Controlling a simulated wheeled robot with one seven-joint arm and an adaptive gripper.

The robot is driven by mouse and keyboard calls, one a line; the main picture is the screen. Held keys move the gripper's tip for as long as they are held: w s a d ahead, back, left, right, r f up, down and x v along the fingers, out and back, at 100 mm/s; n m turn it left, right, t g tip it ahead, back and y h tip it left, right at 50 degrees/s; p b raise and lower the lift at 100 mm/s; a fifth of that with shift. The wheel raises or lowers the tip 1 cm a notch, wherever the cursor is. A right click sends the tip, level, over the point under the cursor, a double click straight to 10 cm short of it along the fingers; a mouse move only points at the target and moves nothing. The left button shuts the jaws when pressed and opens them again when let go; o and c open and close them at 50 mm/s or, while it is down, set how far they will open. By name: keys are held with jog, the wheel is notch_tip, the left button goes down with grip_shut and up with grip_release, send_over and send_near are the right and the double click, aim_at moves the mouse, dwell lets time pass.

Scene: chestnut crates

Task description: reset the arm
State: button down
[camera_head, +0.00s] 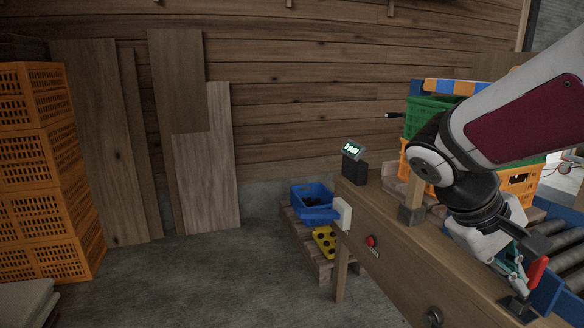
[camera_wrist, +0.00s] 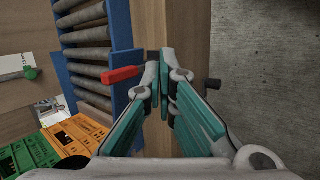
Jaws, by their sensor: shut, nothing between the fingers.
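My gripper (camera_head: 517,277) is at the lower right of the head view, low over the front part of the wooden workbench (camera_head: 385,262). In the wrist view my gripper (camera_wrist: 164,85) points down at the bench edge, its teal-padded fingers together and empty. My arm comes in from the upper right and bends down at the elbow. A red handle (camera_head: 537,269) stands close beside the fingers; it also shows in the wrist view (camera_wrist: 122,74), left of the fingertips. I cannot tell whether they touch.
A roller conveyor (camera_head: 555,242) with blue rails lies right of my gripper. A small display (camera_head: 353,149) stands on the bench's far end. Green (camera_head: 428,106) and orange crates are behind my arm. A blue crate (camera_head: 312,190) sits low beyond the bench.

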jog(key=s+a+f+m+y, duration=0.1)
jog(key=s+a+y, duration=0.3)
jog(key=s+a, duration=0.45)
jog(key=s+a+f+m+y, duration=0.1)
jog(key=s+a+y, duration=0.35)
jog(key=s, duration=0.75)
notch_tip(320, 180, up, 31)
jog(key=t+p, duration=0.4)
jog(key=p, duration=2.5)
jog(key=shift+w+t+h, duration=0.2)
jog(key=shift+t+h, duration=0.1)
jog(key=shift+h, duration=0.15)
